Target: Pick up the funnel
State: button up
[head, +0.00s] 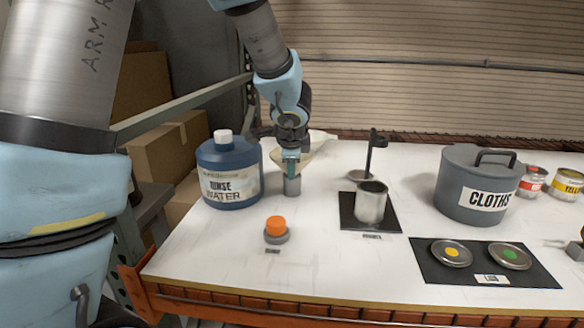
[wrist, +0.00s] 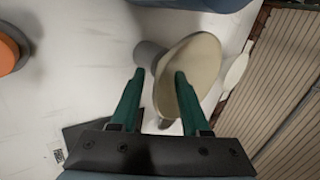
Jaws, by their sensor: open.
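The cream funnel (head: 305,156) is at the back left of the table, partly hidden behind my gripper (head: 291,160) in the head view. A short grey cylinder (head: 292,185) stands just below it. In the wrist view the funnel (wrist: 200,62) shows as a wide, tilted oval. My open gripper (wrist: 159,74) has its green fingers apart. The right finger overlaps the funnel's face, and the left finger lies to the left of its edge. Part of the funnel lies between the fingers in the picture; I cannot tell whether they touch it.
The blue rinse water jug (head: 229,171) stands close on the left. An orange-capped item (head: 276,230) is in front. A metal cup (head: 371,203) on a black mat and a dark stand (head: 373,150) are to the right. The grey cloths pot (head: 476,184) is farther right.

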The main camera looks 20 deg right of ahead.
jog(key=shift+w+d+f, duration=0.1)
jog(key=shift+w+f, duration=0.05)
jog(key=shift+c, duration=0.4)
grip_shut()
